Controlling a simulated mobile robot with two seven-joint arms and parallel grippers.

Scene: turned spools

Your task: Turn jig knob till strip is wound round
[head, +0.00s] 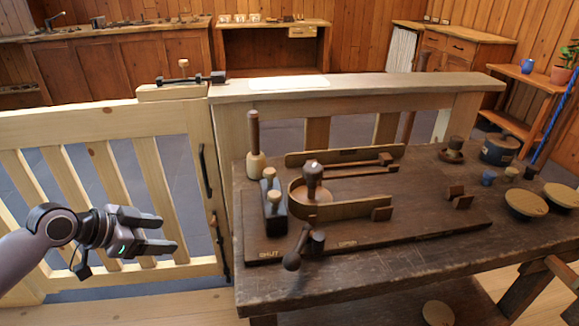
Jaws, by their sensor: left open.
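The jig board (440,222) lies on the dark workbench, with the words SHUT and OPEN near its front edge. A dark turned knob (313,174) stands upright over a round wooden form at the jig's left part. My left gripper (169,233) is open and empty, left of the bench in front of the gate, well apart from the knob. My right gripper is not in view.
A dark lever (294,260) sticks out at the jig's front edge. A tall-handled peg (254,148) and a black clamp block (273,208) stand left of the knob. The slatted gate (70,125) adjoins the bench. Round wooden discs (524,199) lie at right.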

